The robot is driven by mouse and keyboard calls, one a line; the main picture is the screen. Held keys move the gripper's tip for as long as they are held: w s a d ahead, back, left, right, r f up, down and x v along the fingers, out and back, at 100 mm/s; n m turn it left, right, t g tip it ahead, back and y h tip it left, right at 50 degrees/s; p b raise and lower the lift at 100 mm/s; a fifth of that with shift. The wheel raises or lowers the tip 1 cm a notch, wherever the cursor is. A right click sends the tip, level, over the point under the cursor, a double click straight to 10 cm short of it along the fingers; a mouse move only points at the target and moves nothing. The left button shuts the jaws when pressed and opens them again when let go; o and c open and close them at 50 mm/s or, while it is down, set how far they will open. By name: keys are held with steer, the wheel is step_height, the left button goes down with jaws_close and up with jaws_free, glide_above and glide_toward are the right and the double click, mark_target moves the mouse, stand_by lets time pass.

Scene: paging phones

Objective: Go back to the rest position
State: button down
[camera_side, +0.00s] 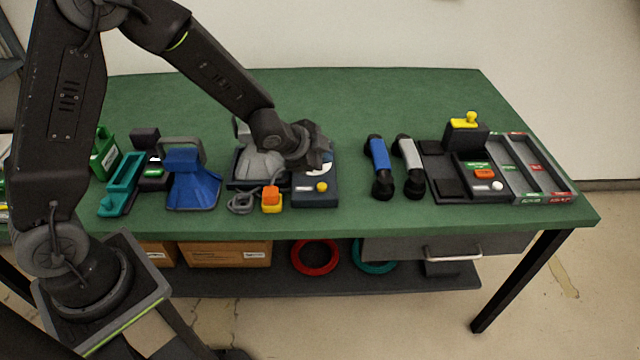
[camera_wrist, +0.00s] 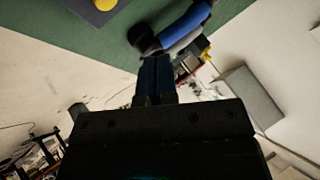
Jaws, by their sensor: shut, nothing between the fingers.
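My gripper (camera_side: 322,156) hangs low over a dark blue desk box (camera_side: 316,198) near the middle of the green table (camera_side: 420,90). The box has a yellow button on its front, and its rear part is partly hidden behind my gripper. In the wrist view my gripper's fingers (camera_wrist: 155,75) are together with nothing between them. The wrist view also shows a corner of the box with its yellow button at the top left.
A blue handset (camera_side: 380,155) and a grey handset (camera_side: 408,155) lie right of my gripper. Further right are a unit with a yellow knob (camera_side: 466,132) and sorting trays (camera_side: 530,165). A blue funnel-shaped thing (camera_side: 190,185) stands left. The table's back strip is clear.

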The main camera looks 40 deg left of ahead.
steer(key=s+a+r+n+y, duration=0.2)
steer(key=s+r+n, duration=0.15)
steer(key=r, duration=0.45)
steer(key=s+r+n+g, duration=0.1)
steer(key=s+r+n, duration=0.2)
steer(key=s, duration=0.9)
steer(key=s+r+n+g, duration=0.2)
steer(key=s+r+n, duration=0.2)
steer(key=s+r, duration=0.3)
steer(key=s, duration=0.5)
steer(key=shift+s+r+h, duration=0.2)
steer(key=shift+s+h, duration=0.05)
steer(key=shift+h, duration=0.05)
